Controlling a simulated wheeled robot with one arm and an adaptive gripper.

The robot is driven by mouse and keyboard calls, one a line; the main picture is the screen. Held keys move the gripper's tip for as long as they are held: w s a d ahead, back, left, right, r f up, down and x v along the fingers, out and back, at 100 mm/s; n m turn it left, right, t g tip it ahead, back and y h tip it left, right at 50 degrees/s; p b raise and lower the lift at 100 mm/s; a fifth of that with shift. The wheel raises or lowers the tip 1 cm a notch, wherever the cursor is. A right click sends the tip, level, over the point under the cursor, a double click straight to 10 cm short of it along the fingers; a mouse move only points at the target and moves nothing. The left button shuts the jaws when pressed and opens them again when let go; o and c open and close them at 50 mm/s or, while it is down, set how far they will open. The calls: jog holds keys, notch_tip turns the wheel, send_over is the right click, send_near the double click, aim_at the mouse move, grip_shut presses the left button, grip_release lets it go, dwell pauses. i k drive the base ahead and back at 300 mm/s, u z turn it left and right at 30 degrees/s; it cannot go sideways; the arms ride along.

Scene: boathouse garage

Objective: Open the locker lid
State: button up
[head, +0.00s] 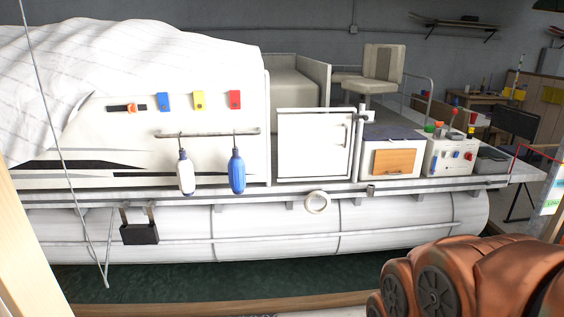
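A white locker (371,163) stands on the boat deck, right of the white gate. Its dark grey top (385,131) looks like the lid and appears to lie flat and shut. An orange wooden panel (394,162) with a small dark knob or latch is on its front. A copper-coloured part of my arm (480,280) fills the lower right corner, nearer to me than the locker and apart from it. The fingers of my gripper do not show.
A white gate (314,145) stands left of the locker. A control box (450,157) with coloured knobs stands close on its right. Water (200,284) lies between the dock edge (215,307) and the pontoon (275,228). Two fenders (237,172) hang left.

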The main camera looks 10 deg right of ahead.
aim_at(392, 134)
jog(key=z, duration=0.2)
jog(key=i, duration=1.65)
jog(key=z, duration=0.3)
